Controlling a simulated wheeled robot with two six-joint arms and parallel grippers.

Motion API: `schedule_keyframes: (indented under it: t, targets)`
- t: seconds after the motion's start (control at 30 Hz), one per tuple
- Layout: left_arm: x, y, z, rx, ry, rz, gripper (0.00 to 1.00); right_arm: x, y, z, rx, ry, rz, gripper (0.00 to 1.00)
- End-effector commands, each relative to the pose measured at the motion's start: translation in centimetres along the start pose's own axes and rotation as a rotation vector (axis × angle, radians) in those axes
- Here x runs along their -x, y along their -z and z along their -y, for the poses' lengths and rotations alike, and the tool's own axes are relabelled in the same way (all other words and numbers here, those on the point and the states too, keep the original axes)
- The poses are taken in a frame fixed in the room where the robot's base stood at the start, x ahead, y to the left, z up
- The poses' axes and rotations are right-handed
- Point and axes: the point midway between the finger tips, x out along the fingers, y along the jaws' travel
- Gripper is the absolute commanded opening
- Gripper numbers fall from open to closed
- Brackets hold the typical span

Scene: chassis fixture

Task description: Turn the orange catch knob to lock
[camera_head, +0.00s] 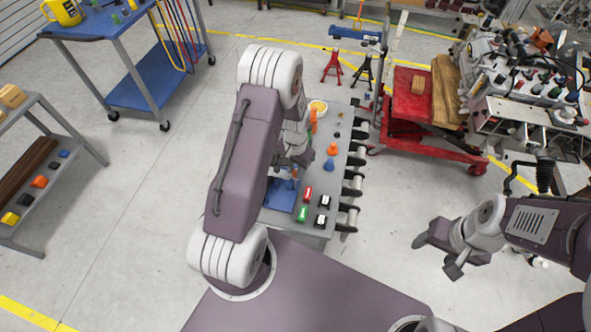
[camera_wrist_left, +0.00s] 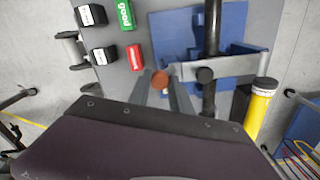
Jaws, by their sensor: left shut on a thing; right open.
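The orange catch knob (camera_wrist_left: 160,78) shows as a round, brownish-orange end in the left wrist view, at the edge of the blue fixture (camera_wrist_left: 172,35). My left gripper (camera_wrist_left: 160,88) is shut on the knob, with one finger on each side of it. A grey bar (camera_wrist_left: 235,66) and a black shaft (camera_wrist_left: 212,28) are just right of the knob. In the head view, the blue fixture (camera_head: 279,196) is partly hidden by my left arm. The knob's turn position cannot be read. My right gripper (camera_head: 437,258) is open and empty over the floor at right.
Red and green blocks (camera_head: 308,193) and black-and-white blocks lie on the grey cart top (camera_head: 345,125) beside the fixture. A yellow cylinder (camera_wrist_left: 262,98) stands right of the knob in the wrist view. A red cart (camera_head: 410,110) and a cluttered bench are at back right.

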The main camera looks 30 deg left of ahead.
Motion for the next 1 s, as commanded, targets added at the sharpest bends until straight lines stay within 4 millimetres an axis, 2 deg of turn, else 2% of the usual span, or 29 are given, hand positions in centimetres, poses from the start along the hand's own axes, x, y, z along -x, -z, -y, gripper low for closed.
schedule_keyframes:
  t: [0.2, 0.5, 1.0]
  targets:
    - [0.24, 0.40, 0.14, -0.178, 0.005, -0.012, 0.00, 0.09, 0.01, 0.00, 0.000, 0.000, 0.000, 0.63]
    - [0.25, 0.44, 0.14, -0.352, 0.006, -0.012, 0.00, 0.12, 0.01, 0.00, 0.000, 0.000, 0.000, 0.63]
    - [0.27, 0.47, 0.15, -0.437, 0.007, -0.013, 0.00, 0.13, 0.01, 0.00, 0.000, 0.000, 0.000, 0.63]
